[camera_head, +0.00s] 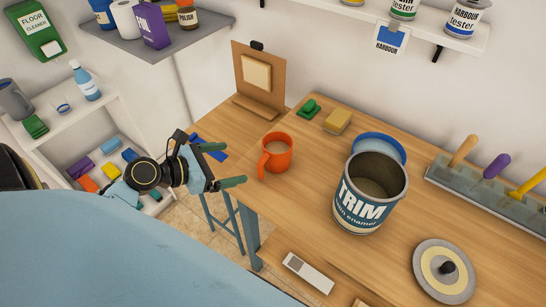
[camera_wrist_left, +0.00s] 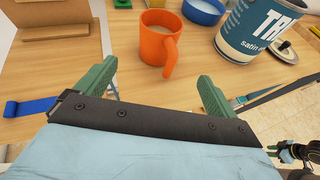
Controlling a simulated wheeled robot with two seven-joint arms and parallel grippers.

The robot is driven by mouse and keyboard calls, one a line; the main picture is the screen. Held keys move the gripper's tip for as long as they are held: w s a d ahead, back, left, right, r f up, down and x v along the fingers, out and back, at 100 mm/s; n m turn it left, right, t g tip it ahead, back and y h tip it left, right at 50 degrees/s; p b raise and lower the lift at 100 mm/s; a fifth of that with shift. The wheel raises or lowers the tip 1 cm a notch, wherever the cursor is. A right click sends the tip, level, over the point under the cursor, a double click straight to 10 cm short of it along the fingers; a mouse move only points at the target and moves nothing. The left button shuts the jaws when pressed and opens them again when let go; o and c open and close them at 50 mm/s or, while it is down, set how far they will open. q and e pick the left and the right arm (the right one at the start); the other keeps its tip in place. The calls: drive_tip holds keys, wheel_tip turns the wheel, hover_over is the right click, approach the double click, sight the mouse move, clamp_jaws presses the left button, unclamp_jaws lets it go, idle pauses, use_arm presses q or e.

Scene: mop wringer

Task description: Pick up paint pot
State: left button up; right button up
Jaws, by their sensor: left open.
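The paint pot (camera_head: 366,203) is an open dark blue and white can labelled TRIM, upright on the wooden table in the head view. Its opening shows pale contents. It is partly cut off at the upper right of the left wrist view (camera_wrist_left: 262,28). My left gripper (camera_head: 228,165) has green fingers that are apart and empty. It is left of the pot, with an orange mug (camera_head: 279,154) between them. The left wrist view shows the same fingers (camera_wrist_left: 157,78) with the mug ahead of them. A dark shape at that view's lower right may be my right gripper (camera_wrist_left: 296,152); its jaws are unclear.
A blue bowl (camera_head: 384,143) stands right behind the pot. A round disc with a dark knob (camera_head: 443,271) lies at the right. A tool rack (camera_head: 478,188), sponge (camera_head: 338,120) and board stand (camera_head: 256,79) line the back. Table between mug and pot is clear.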

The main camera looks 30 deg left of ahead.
sight(268, 153)
use_arm(q)
drive_tip(key=x, duration=0.7)
drive_tip(key=shift+w+d, duration=0.15)
drive_tip(key=shift+w, duration=0.15)
drive_tip(key=b+x, duration=0.1)
drive_tip(key=x, duration=0.4)
drive_tip(key=shift+w, duration=0.3)
drive_tip(key=shift+r, duration=0.15)
drive_tip(key=c, duration=1.3)
